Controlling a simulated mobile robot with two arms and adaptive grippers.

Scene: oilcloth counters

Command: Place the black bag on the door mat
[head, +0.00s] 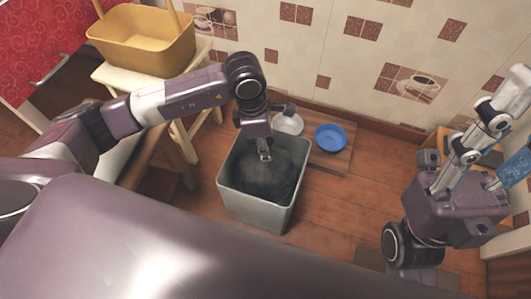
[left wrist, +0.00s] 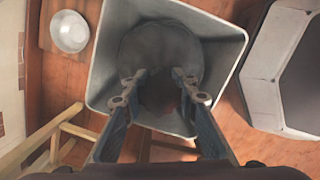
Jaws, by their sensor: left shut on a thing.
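The black bag (head: 268,172) is a dark, rounded shape inside a grey square bin; it fills much of the bin in the left wrist view (left wrist: 165,52). My left gripper (head: 265,155) reaches down into the bin mouth and is shut on the bag, with its two fingers (left wrist: 160,75) on the bag's near part. The bag's underside is hidden. A flat dark grey-brown patch, perhaps the door mat (head: 372,254), lies on the floor at the lower right, partly covered by my body and right arm. My right gripper (head: 505,125) is raised at the right edge, fingers spread, partly cut off.
The grey bin (head: 255,212) stands on the wooden floor. Behind it a low board holds a blue bowl (head: 331,137) and a metal bowl (head: 288,123). A stool (head: 185,95) with a yellow basket (head: 150,50) stands left. Floor right of the bin is clear.

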